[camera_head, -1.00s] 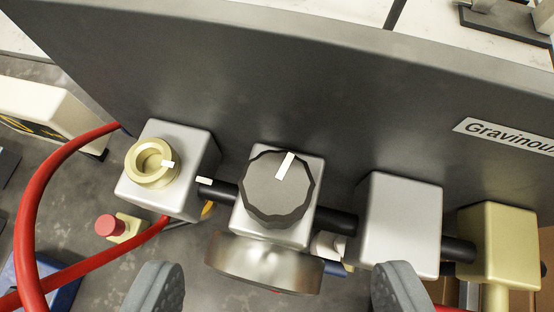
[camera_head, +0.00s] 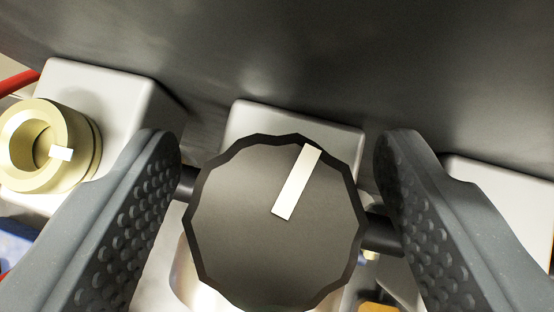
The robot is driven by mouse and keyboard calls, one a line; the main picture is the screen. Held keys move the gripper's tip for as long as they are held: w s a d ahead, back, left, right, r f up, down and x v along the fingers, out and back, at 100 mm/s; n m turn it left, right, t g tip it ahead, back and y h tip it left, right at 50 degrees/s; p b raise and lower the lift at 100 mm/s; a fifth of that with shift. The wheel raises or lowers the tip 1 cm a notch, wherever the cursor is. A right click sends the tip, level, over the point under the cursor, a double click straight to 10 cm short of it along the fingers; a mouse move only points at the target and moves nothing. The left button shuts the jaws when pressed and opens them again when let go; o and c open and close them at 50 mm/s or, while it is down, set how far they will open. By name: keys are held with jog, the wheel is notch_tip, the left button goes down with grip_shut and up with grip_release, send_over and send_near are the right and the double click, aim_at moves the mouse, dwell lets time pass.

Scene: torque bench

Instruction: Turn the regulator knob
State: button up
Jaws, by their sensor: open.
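The regulator knob (camera_head: 265,240) is a dark grey, many-sided disc with a white pointer bar (camera_head: 297,183). It fills the middle of the view, and its pointer aims up and slightly right. It sits on a silver block (camera_head: 290,121), which shows behind its top edge. My gripper (camera_head: 268,160) is open, with one dark grey, studded finger on each side of the knob. A gap shows between each finger and the knob's rim, so neither seems to touch it. The knob's depth along the fingers is hard to judge.
A brass ring fitting (camera_head: 80,150) on another silver block (camera_head: 115,90) stands close to the left finger. A third silver block (camera_head: 500,185) is behind the right finger. A dark panel (camera_head: 300,50) rises behind. A red hose (camera_head: 18,82) shows at the left edge.

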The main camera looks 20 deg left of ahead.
jog(key=c, duration=1)
jog(key=shift+m+h, duration=0.6)
jog(key=shift+m, duration=0.1)
jog(key=o, duration=1)
jog(key=b+v, duration=0.3)
jog(key=v, duration=1)
jog(key=shift+s+r, duration=0.2)
jog(key=shift+s, duration=0.15)
